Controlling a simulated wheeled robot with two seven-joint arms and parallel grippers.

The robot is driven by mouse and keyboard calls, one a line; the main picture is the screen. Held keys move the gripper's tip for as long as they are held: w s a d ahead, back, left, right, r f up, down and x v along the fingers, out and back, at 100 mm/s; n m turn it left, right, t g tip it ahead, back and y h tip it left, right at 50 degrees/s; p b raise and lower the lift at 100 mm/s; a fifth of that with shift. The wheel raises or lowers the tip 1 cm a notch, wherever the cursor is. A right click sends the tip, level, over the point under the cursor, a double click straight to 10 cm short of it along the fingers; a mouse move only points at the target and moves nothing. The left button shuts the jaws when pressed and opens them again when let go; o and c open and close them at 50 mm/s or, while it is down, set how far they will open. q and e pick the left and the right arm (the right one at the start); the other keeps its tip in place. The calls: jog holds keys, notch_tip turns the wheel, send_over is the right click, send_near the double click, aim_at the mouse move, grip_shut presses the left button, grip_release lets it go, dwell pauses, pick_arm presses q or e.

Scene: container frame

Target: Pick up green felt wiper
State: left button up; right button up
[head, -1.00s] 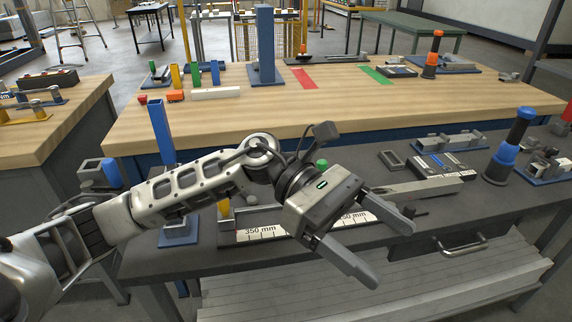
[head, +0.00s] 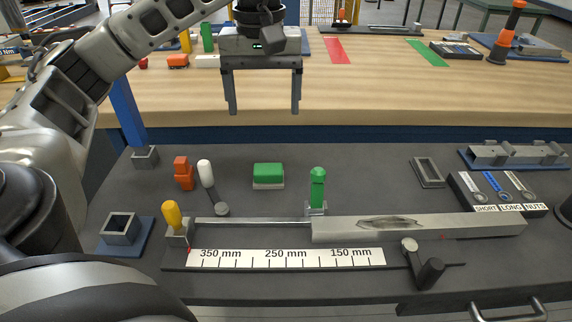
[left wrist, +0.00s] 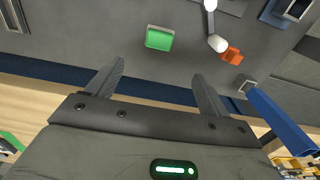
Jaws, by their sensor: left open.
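The green felt wiper (head: 268,175) is a small block with a green top and a pale lower edge. It lies on the dark bench top, left of the green-handled stop (head: 317,188). It also shows in the left wrist view (left wrist: 160,39), beyond the fingertips and between their lines. My left gripper (head: 262,110) is open and empty, fingers pointing down, above and behind the wiper near the wooden table's front edge. In the left wrist view its two fingers (left wrist: 160,75) stand wide apart. My right gripper is not in view.
An orange block (head: 183,173) and a white-capped lever (head: 208,180) stand left of the wiper. A ruler scale (head: 285,258) with a metal bar (head: 420,230) lies in front. A labelled tray (head: 495,192) is at right. Bare bench surrounds the wiper.

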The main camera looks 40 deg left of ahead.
pick_arm(q)
jog(key=b, duration=0.1)
send_over(268, 168)
jog(key=f, duration=0.9)
jog(key=shift+s+f, duration=0.1)
jog(key=shift+s, duration=0.3)
jog(key=shift+w+f, duration=0.2)
jog(key=shift+f, duration=1.25)
jog(key=shift+w+f, duration=0.2)
jog(key=shift+f, duration=1.25)
jog(key=c, duration=1.1)
